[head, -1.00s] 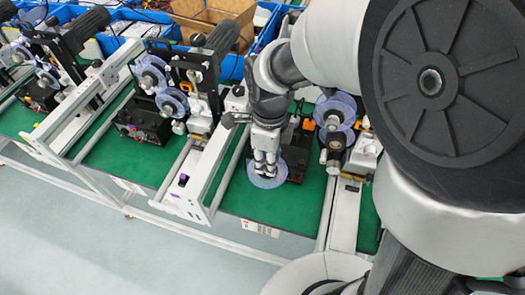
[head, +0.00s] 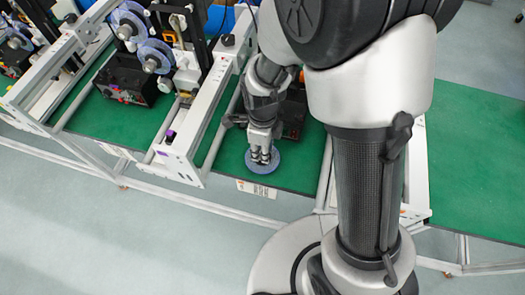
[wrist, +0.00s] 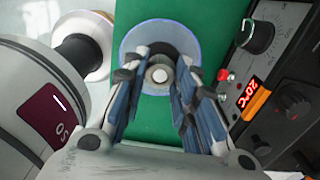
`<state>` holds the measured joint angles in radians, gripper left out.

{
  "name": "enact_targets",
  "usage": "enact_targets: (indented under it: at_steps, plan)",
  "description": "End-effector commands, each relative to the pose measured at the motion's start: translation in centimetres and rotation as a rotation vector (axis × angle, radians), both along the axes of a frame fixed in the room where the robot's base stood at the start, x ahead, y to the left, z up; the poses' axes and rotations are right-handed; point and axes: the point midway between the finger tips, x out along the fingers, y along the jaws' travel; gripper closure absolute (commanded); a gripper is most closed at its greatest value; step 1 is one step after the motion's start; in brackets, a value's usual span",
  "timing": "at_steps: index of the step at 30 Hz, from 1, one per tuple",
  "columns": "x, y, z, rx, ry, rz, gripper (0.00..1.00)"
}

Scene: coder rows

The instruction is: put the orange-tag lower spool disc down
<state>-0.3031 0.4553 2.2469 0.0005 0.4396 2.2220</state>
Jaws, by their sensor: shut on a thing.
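The spool disc (head: 264,168) is a thin, see-through blue ring with a dark middle and a pale metal hub. In the head view it is at the tips of my gripper (head: 261,157), over the green bench top near its front edge. In the wrist view the disc (wrist: 132,42) lies face-on over the green, and the fingers of my gripper (wrist: 161,72) are shut on its hub from both sides. I cannot tell whether the disc touches the bench. An orange tag (wrist: 257,103) is on the black control box right of the disc.
The black control box (wrist: 285,75) with knobs stands close at the right. A white rail (head: 208,115) runs left of my gripper, and a pale front label (head: 256,188) marks the bench edge. Green bench surface (head: 225,160) is bare around the disc.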

Motion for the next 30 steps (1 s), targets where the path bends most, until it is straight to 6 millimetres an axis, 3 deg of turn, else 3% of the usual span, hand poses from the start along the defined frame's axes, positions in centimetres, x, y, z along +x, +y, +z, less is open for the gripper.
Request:
enact_targets:
  at_steps: [3,12,13,21,30]
  plan:
    - [-0.05,-0.01,-1.88,-0.001,0.001,0.000,1.00]
    - [0.03,0.01,-1.92,0.001,-0.001,0.000,1.00]
    - [0.03,0.01,-1.91,0.001,-0.001,0.000,0.72]
    - [0.02,0.00,-1.86,0.000,0.000,0.000,0.54]
    - [0.02,0.00,-1.81,0.000,-0.001,0.000,0.54]
